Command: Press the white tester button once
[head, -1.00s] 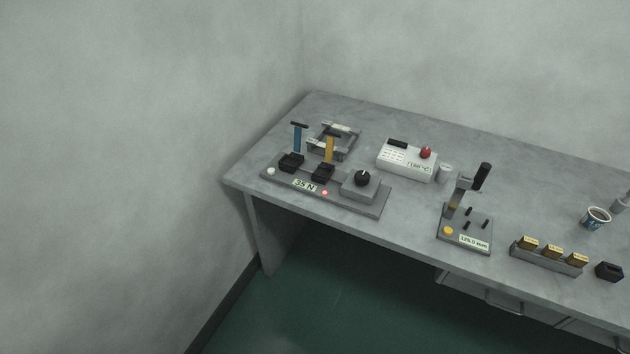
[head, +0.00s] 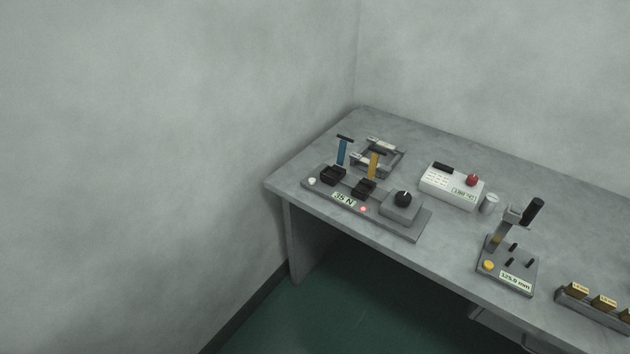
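The tester is a long grey base (head: 410,228) near the left end of the bench. The white tester button (head: 311,181) is a small round knob at the base's left end. A blue upright lever (head: 342,152) and a yellow upright lever (head: 374,165) stand behind two black blocks. A label (head: 343,199) reads 35 N, with a red lit lamp (head: 363,209) beside it. A black dial (head: 403,198) sits on a grey box at the right end. My gripper is not in view.
A white box with a red knob (head: 472,180) stands behind, with a small metal cylinder (head: 489,204) next to it. A lever device (head: 508,280) with a yellow button stands to the right, then a rack (head: 592,309) of brass blocks. Walls close off the left and back.

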